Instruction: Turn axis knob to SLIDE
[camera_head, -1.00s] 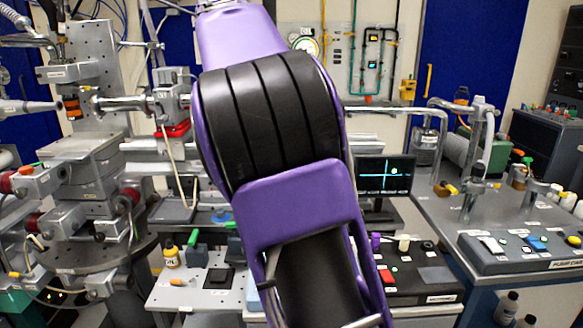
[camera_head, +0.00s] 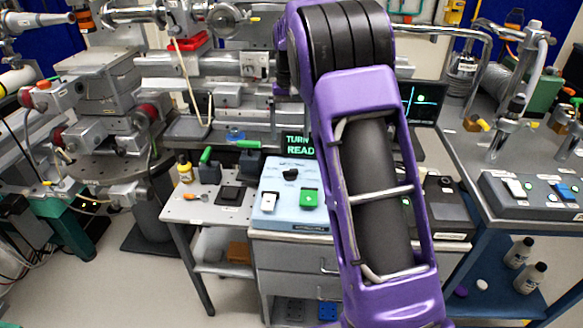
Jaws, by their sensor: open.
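The axis knob (camera_head: 290,174) is a small black rotary knob. It sits on the upper part of a light blue control box (camera_head: 263,212) in the middle of the view. The marks around the knob are too small to read. A white switch (camera_head: 269,202) and a green switch (camera_head: 308,198) are below the knob. My purple arm fills the centre right. My gripper is not in view.
A small side table (camera_head: 215,212) left of the box holds a yellow bottle (camera_head: 185,168) and green-handled items. Beamline hardware fills the left and back. A panel with switches (camera_head: 531,195) stands on the right bench.

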